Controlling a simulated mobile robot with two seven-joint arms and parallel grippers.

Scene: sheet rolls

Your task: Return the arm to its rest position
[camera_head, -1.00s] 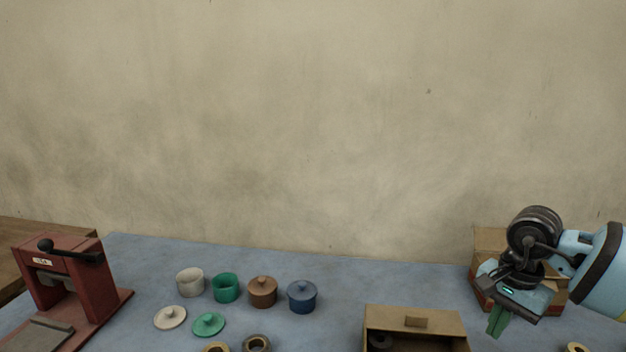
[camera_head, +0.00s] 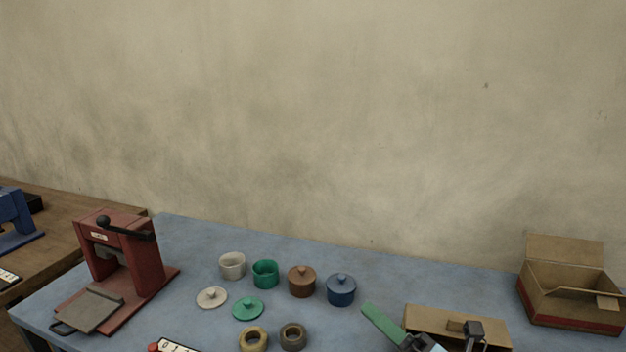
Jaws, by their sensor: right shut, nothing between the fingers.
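My right gripper (camera_head: 372,312) shows at the bottom edge, right of centre. Its green fingers are together and point up and left, with nothing between them. It is in front of the blue table's (camera_head: 215,325) right half, below the blue lidded pot (camera_head: 341,290) in the picture and left of a low cardboard box (camera_head: 425,314). Most of my right arm is cut off by the bottom edge. My left gripper is not in view.
A red press (camera_head: 148,262) stands at the left. A white pot (camera_head: 232,265), a green pot (camera_head: 265,273) and a brown pot (camera_head: 301,283) stand mid-table, with loose lids and rolls in front. An open cardboard carton (camera_head: 570,307) stands far right.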

